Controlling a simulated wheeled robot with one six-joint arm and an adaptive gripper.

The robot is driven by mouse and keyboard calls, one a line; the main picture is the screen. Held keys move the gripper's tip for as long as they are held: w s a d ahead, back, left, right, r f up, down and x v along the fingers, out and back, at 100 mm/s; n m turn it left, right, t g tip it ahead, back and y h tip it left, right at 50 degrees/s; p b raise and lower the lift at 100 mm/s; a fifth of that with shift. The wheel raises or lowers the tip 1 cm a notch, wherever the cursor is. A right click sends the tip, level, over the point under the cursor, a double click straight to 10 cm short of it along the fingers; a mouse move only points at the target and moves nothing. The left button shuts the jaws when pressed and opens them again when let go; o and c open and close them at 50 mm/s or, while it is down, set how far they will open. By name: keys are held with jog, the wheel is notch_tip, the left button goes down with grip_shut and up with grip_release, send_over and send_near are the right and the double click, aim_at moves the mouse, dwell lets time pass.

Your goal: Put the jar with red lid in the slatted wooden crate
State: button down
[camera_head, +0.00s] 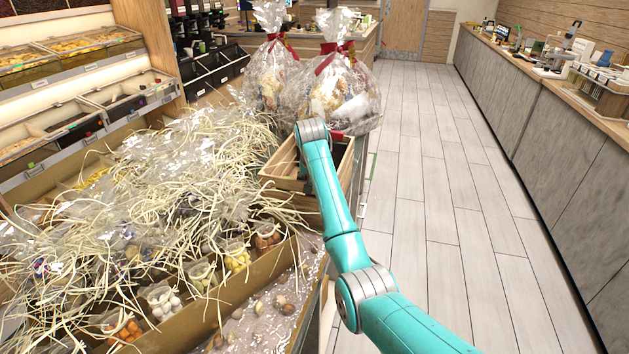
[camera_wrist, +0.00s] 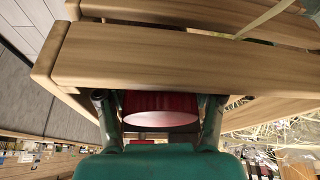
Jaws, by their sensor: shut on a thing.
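The slatted wooden crate (camera_head: 283,185) stands at the far end of the display, left of my arm. In the wrist view a broad pale slat of the crate (camera_wrist: 190,60) crosses the upper picture. My gripper (camera_wrist: 159,101) is shut on the jar with red lid (camera_wrist: 160,119), whose red rounded side shows between the two fingers, right by the slat's edge. The rest of the jar is hidden, and I cannot tell whether it is inside the crate or above it. In the head view my arm's wrist end covers the gripper.
Two cellophane-wrapped hampers with red bows (camera_head: 342,90) stand just behind the crate. Straw-filled clear bags (camera_head: 150,190) and small jars (camera_head: 237,256) fill the display on the left. The tiled floor (camera_head: 435,200) on the right is clear, with a long counter (camera_head: 545,110) beyond.

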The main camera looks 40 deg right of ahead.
jog(key=shift+f, duration=0.15)
jog(key=shift+c, duration=2.2)
grip_release()
jog(key=v, duration=1.3)
jog(key=shift+w+d, duration=0.2)
